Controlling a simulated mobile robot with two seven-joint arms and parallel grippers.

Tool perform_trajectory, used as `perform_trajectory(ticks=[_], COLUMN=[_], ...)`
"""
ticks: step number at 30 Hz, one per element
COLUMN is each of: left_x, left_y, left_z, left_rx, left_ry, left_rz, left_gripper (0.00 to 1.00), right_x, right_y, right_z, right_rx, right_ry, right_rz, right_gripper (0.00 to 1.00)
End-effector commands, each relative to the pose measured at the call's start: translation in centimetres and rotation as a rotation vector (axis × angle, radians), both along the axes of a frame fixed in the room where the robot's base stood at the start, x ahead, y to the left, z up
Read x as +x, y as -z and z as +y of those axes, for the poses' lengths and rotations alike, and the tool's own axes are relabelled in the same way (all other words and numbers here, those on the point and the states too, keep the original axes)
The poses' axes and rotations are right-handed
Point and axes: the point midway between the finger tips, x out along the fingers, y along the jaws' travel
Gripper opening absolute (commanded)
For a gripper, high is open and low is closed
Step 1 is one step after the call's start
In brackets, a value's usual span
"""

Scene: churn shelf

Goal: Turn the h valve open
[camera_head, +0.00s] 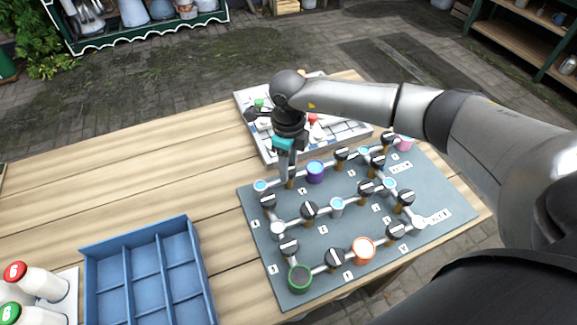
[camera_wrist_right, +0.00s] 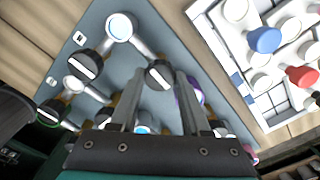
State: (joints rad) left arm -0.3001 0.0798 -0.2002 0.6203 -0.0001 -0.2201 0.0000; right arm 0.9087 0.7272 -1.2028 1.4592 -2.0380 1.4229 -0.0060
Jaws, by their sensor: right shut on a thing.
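My right gripper (camera_head: 288,178) reaches down to the back-left part of the grey valve board (camera_head: 262,232). Its fingers are shut on a black valve knob, mostly hidden in the head view, on the pipe between a light-blue-topped node (camera_head: 261,186) and a purple cup (camera_head: 315,172). In the right wrist view, this black knob (camera_wrist_right: 160,73) with a white line shows between the fingertips. The label letters are too small to read, so I cannot confirm that it is the h valve. My left gripper is not in view.
Several other black knobs, an orange cup (camera_head: 363,250) and a green-rimmed cup (camera_head: 300,278) stand on the board. A white tray (camera_head: 246,108) with coloured parts lies behind it. A blue divided box (camera_head: 189,232) and bottles (camera_head: 40,281) are at left. Bare table lies between.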

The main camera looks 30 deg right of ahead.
Motion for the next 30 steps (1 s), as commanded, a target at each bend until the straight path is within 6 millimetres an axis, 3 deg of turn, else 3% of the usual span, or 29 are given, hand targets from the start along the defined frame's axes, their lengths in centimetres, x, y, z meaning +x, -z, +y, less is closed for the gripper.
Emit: perform_trajectory(ticks=[20, 21, 28, 30], left_x=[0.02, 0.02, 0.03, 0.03], left_y=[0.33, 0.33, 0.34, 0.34], left_z=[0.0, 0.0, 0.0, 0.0], left_rx=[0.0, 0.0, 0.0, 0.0], left_ry=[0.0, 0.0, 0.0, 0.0], left_rz=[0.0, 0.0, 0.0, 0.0], left_gripper=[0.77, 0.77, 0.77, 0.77], right_x=[0.17, 0.17, 0.1, 0.07], right_y=[-0.19, -0.19, -0.1, -0.08], right_z=[0.02, 0.02, 0.03, 0.02], right_rx=[0.002, 0.002, 0.001, 0.001], right_ry=[-0.064, -0.064, -0.062, -0.062], right_rz=[-0.005, -0.005, -0.003, -0.002], right_gripper=[0.0, 0.49, 0.75, 0.77])
